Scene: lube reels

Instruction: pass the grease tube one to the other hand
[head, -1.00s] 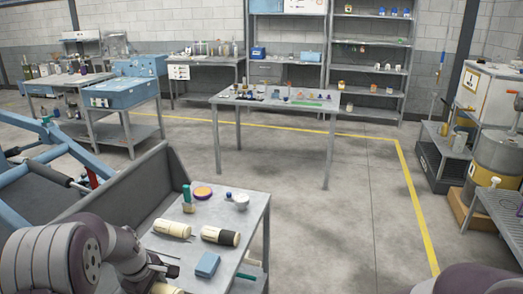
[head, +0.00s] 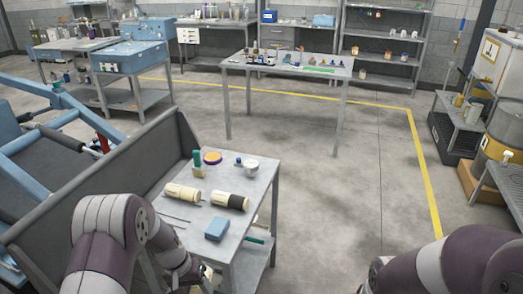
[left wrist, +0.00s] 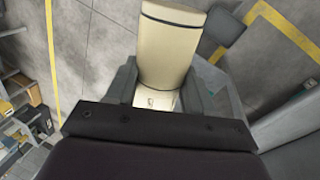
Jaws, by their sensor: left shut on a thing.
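In the left wrist view a cream grease tube (left wrist: 170,52) with dark bands sits between the jaws of my left gripper (left wrist: 172,88), which is shut on it. In the head view the left gripper is low at the cart's near edge and mostly hidden by my arm, so the tube barely shows there. Two similar cream cylinders lie on the grey cart: a plain one (head: 182,192) and one with a black end (head: 231,201). My right arm enters at the lower right of the head view; its gripper is out of view.
The cart top (head: 258,190) also holds a blue box (head: 217,229), a green-topped bottle (head: 197,165), a purple-orange disc (head: 212,157) and a white cup (head: 252,164). A grey panel (head: 110,180) borders its left. Floor right of the cart is clear.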

